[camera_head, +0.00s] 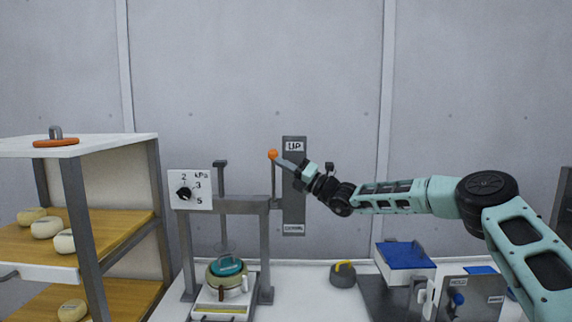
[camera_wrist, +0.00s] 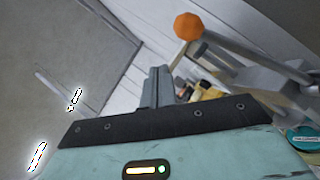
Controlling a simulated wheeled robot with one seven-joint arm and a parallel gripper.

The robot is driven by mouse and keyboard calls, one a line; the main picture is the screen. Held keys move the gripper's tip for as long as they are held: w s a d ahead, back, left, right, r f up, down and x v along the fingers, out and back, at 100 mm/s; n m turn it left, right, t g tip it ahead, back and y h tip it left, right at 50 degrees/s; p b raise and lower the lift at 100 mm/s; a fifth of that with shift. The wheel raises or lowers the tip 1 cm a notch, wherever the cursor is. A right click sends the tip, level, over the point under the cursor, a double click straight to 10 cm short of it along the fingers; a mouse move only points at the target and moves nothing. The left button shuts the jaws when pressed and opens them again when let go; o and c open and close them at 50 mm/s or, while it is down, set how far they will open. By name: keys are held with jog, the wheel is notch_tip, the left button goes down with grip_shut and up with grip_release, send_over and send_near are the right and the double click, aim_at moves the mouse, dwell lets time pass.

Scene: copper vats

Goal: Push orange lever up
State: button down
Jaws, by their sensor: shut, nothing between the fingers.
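The orange lever (camera_head: 272,154) is a grey rod with an orange ball on its end, beside a dark upright plate marked UP at its top, with another label at its bottom. The ball is near the height of the UP label. In the wrist view the orange ball (camera_wrist: 188,26) and its rod show at the upper right. My gripper (camera_head: 281,160) is shut and empty, with its tips close to the ball, just right of and below it. In the wrist view my gripper (camera_wrist: 160,72) points up the picture, below and left of the ball. I cannot tell if they touch.
A press frame (camera_head: 240,204) with a pressure dial (camera_head: 190,190) stands left of the lever. A shelf (camera_head: 110,225) with pale round cheeses is further left. A dark weight (camera_head: 343,275) and a blue-topped box (camera_head: 404,255) stand on the white table at right.

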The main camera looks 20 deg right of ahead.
jog(key=s+d+f+b, duration=0.1)
jog(key=s+d+b, duration=0.3)
jog(key=s+d, duration=0.2)
jog(key=shift+s+d, duration=0.15)
jog(key=shift+s, duration=0.5)
jog(key=shift+f, duration=0.1)
